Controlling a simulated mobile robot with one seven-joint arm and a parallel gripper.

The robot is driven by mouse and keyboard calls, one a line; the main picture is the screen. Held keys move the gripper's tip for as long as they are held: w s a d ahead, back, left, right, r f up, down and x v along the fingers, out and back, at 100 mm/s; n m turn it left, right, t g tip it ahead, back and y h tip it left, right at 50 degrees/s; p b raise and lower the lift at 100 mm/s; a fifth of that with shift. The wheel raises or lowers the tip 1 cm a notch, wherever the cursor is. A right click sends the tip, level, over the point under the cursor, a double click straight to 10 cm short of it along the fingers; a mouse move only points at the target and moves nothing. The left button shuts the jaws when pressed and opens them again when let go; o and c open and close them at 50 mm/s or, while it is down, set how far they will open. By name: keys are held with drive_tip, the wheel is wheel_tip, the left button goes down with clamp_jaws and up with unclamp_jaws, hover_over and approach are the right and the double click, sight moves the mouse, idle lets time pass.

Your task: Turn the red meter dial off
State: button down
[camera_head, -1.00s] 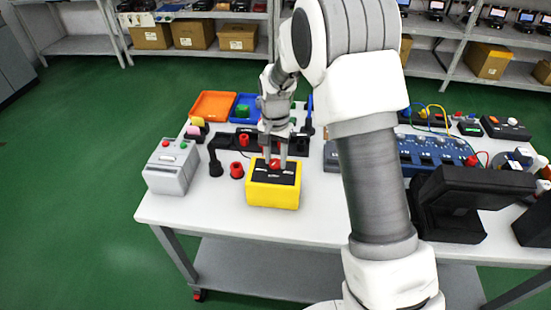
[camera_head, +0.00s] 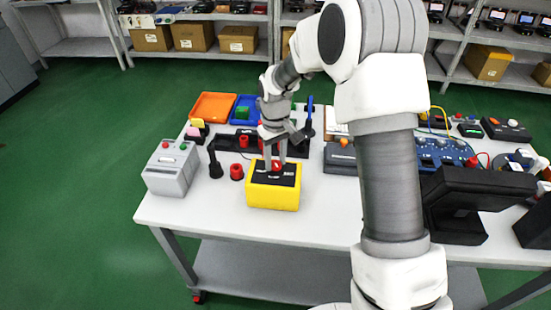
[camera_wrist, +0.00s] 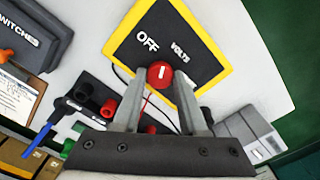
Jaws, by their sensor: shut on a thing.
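The yellow meter (camera_head: 273,198) stands on the white table with its black face up. Its red dial (camera_head: 277,167) sits on that face. In the wrist view the dial (camera_wrist: 160,74) shows a white line, which lies between the OFF label (camera_wrist: 148,42) and the VOLTS label (camera_wrist: 180,49) rather than squarely at either. My gripper (camera_head: 274,163) points down over the meter, shut on the red dial, with one finger on each side of it.
A grey box with buttons (camera_head: 172,168) stands left of the meter. A red socket (camera_head: 237,171) and a black one (camera_head: 215,165) lie between them. Orange (camera_head: 212,106) and blue trays are behind. A dark screen (camera_head: 470,200) stands at right. The table's front edge is clear.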

sight(276, 163)
drive_tip(key=n, duration=0.5)
drive_tip(key=shift+n+p, duration=0.3)
drive_tip(key=shift+p, duration=0.05)
idle(0.4)
drive_tip(key=shift+c, duration=2.2)
unclamp_jaws()
wheel_tip(276, 163, up, 18)
drive_tip(key=shift+f+p, duration=0.25)
drive_tip(key=shift+p, duration=0.2)
